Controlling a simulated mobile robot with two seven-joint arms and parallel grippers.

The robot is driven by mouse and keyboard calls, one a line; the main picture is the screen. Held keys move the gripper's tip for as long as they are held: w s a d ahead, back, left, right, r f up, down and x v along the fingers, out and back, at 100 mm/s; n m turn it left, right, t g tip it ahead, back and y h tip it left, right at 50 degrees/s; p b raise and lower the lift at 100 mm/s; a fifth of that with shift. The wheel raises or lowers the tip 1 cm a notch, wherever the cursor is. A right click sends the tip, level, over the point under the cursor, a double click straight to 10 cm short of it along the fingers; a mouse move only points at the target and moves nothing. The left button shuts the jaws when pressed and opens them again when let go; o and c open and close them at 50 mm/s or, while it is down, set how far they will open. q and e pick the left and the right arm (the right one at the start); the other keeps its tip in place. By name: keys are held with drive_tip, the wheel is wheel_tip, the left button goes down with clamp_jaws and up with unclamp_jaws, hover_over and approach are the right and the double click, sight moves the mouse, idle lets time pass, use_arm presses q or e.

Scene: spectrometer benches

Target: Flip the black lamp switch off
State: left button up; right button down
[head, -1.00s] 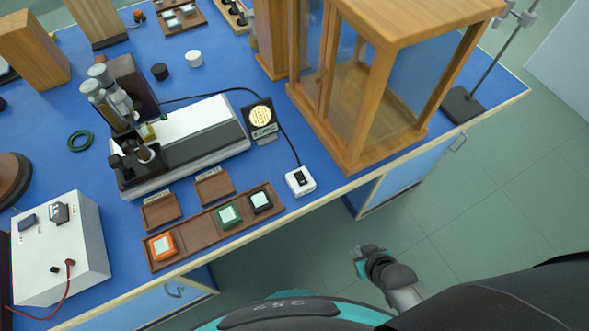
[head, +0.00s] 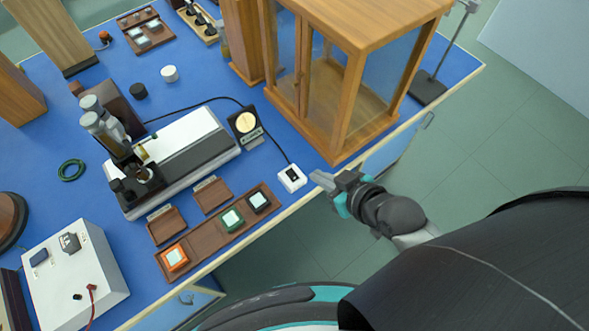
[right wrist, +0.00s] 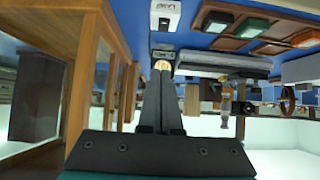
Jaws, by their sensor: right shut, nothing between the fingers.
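The black lamp switch (head: 292,175) is a small rocker set in a white box (head: 291,184) near the bench's front edge. The box also shows at the top of the right wrist view (right wrist: 165,17). A cable runs from it to a small lamp (head: 245,121) with a round, pale yellow face, partly visible behind my fingertips in the wrist view (right wrist: 162,63). My right gripper (head: 319,176) is shut and empty, just right of the switch box in the head view, with its fingertips pointing toward it. They appear apart from the box. My left gripper is not in view.
A glass-sided wooden case (head: 348,80) stands close behind and right of the switch box. A brown tray (head: 207,240) with coloured square pieces lies to its left. A spectrometer-like instrument (head: 180,150) stands behind the tray. Floor space is clear at right.

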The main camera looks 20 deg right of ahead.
drive_tip(key=b, duration=0.2)
hover_over(295, 177)
drive_tip(key=s, duration=0.1)
drive_tip(key=f, duration=0.6)
drive_tip(key=shift+d, duration=0.25)
drive_tip(key=shift+w+a+f+b, duration=0.1)
drive_tip(key=shift+w+f+b, duration=0.05)
drive_tip(key=shift+f, duration=0.45)
drive_tip(key=shift+w+f+b, duration=0.15)
drive_tip(key=shift+f, duration=0.45)
drive_tip(key=shift+w+f, duration=0.1)
drive_tip(key=shift+f, duration=0.8)
drive_tip(key=shift+w+f, duration=0.1)
drive_tip(key=shift+f, duration=0.1)
drive_tip(key=shift+a, duration=0.1)
drive_tip(key=shift+w+a+r, duration=0.25)
drive_tip(key=shift+w+r, duration=0.05)
drive_tip(key=shift+w, duration=0.4)
